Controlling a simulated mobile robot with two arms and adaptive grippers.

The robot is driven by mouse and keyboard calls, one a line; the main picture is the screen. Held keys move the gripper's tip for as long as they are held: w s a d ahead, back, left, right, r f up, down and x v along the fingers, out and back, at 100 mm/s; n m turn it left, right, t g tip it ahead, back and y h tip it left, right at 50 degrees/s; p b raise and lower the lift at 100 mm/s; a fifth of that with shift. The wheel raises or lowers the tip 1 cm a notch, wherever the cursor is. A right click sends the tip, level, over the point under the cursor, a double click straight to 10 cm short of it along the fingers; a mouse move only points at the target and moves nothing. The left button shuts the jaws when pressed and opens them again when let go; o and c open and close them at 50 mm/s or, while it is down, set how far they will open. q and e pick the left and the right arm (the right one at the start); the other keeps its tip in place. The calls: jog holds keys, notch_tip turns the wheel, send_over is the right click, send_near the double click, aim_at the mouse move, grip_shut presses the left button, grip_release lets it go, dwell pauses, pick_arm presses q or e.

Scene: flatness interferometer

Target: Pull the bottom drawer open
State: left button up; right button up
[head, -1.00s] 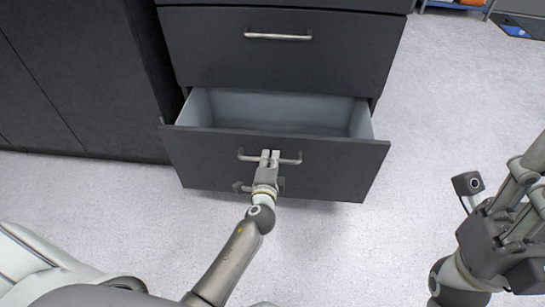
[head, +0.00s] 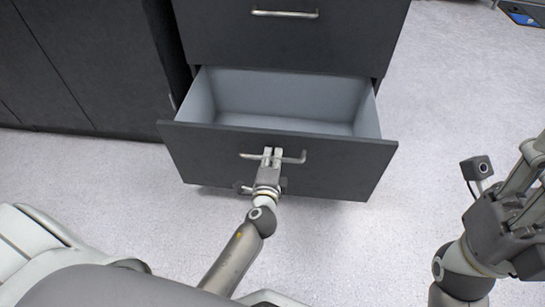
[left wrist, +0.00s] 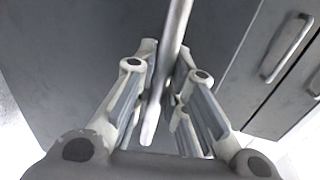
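The bottom drawer (head: 330,170) is a dark grey front with a pale grey, empty inside, and it stands well out from the cabinet. Its bar handle (head: 294,160) lies across the upper middle of the front. My left gripper (head: 272,154) is at this handle, with its fingers on either side of the bar. In the left wrist view the handle (left wrist: 178,40) runs between the two fingers (left wrist: 160,95), which look closed in around it. My right gripper (head: 520,200) is at the right edge, away from the drawer, and its fingertips are cut off or unclear.
The drawer above (head: 290,45) is shut and has its own bar handle (head: 285,14). A dark cabinet (head: 80,60) stands to the left. The pale floor (head: 450,90) is clear to the right and in front of the drawer.

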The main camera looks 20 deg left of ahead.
pick_arm(q)
jog(key=o, duration=0.3)
jog(key=v, duration=1.2)
dwell(0.3)
